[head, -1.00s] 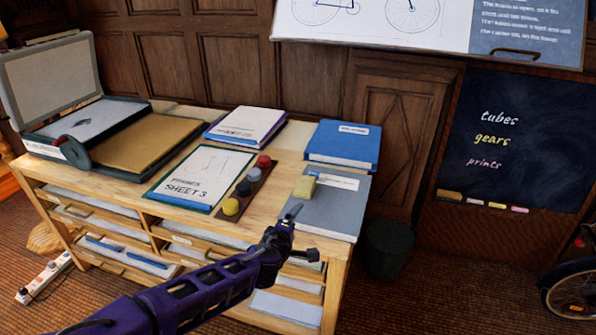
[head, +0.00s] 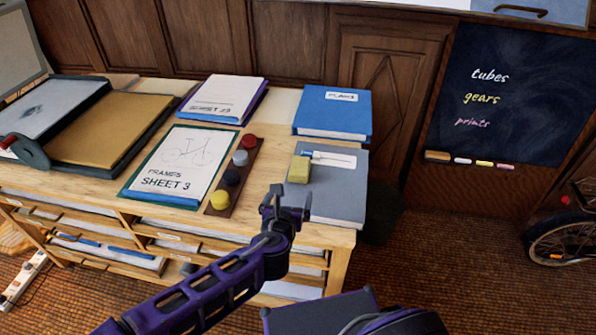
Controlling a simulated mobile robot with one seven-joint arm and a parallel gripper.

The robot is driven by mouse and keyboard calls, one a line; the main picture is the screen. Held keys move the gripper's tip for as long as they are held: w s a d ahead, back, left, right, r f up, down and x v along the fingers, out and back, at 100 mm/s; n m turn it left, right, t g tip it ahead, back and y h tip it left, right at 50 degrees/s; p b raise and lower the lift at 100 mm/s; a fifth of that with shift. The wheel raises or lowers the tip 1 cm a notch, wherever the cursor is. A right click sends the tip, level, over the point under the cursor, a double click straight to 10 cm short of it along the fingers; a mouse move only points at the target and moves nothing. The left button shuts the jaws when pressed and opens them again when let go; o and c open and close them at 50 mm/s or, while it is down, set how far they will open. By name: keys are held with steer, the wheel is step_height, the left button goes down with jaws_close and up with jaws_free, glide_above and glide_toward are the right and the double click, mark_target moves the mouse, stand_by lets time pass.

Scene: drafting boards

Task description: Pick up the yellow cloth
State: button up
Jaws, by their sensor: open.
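The yellow cloth (head: 299,169) looks like a small, folded, block-like piece. My gripper (head: 287,203) is open and empty, seen at the front edge of the cabinet top, just below the cloth in the head view. A gap shows between the gripper and the cloth. The cloth is not covered by my arm.
A dark strip with several round coloured pieces (head: 231,176) is to the left, by the Sheet 3 board (head: 182,164). A blue binder (head: 333,111) lies behind. A dark bin (head: 383,220) stands to the right.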

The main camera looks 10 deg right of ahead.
steer(key=w+f+b, duration=0.1)
steer(key=b, duration=0.3)
glide_toward(298, 171)
steer(key=x, duration=0.4)
steer(key=shift+s+d, duration=0.15)
steer(key=shift+d, duration=0.1)
steer(key=shift+a+b+x, duration=0.2)
steer(key=shift+b+x, duration=0.5)
steer(key=shift+x, duration=2.45)
steer(key=c, duration=1.3)
